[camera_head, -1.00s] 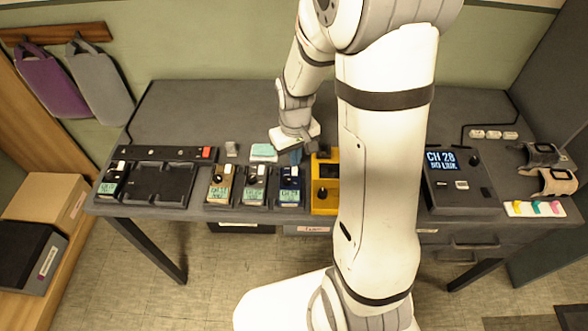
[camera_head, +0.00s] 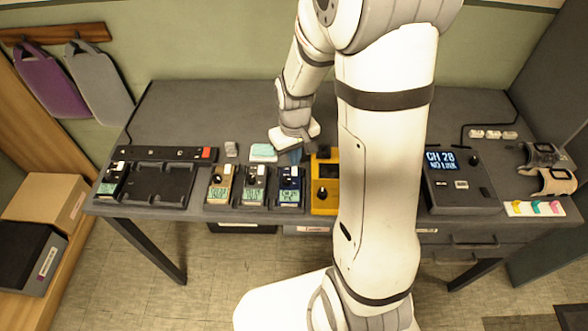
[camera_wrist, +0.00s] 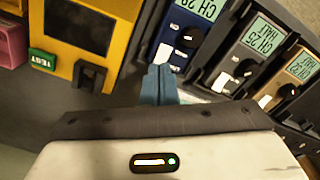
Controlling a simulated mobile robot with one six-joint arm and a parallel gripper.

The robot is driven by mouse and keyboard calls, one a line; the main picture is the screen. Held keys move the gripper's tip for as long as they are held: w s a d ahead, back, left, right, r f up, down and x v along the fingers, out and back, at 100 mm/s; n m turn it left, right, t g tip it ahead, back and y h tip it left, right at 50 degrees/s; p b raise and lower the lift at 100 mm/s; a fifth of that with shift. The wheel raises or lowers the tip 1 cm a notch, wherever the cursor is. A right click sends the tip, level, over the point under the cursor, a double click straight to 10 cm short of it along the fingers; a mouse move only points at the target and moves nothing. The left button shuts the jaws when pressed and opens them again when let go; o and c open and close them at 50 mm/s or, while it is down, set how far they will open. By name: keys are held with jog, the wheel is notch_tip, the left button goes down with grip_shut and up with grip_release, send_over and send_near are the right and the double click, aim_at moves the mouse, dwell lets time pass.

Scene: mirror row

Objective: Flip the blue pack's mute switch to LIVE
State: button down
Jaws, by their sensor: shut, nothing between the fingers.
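The blue pack (camera_head: 291,184) stands in the rack at the middle of the desk, just left of the yellow unit. Its screen is lit. In the wrist view the blue pack (camera_wrist: 190,36) shows its screen, a dark knob, a small white mark and a white tab (camera_wrist: 161,54) at its near end. My gripper (camera_head: 297,157) is shut and empty at the blue pack's far end. In the wrist view the blue fingertips (camera_wrist: 160,70) are at the white tab; I cannot tell whether they touch. The switch's setting is not readable.
A grey pack (camera_head: 255,184) and a tan pack (camera_head: 220,186) stand close on the left. The yellow unit (camera_head: 325,197) stands close on the right, with a green TEST label (camera_wrist: 42,60). A grey receiver (camera_head: 459,185) stands farther right. The desk behind is mostly clear.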

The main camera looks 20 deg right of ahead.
jog(key=shift+f+b, duration=0.75)
jog(key=shift+f, duration=0.15)
dwell(0.5)
jog(key=shift+r+p, duration=2.6)
jog(key=shift+r, duration=0.9)
jog(key=s+r+m+t, duration=0.2)
jog(key=s+r+t, duration=0.1)
jog(key=s+r, duration=1.1)
jog(key=shift+r, duration=0.75)
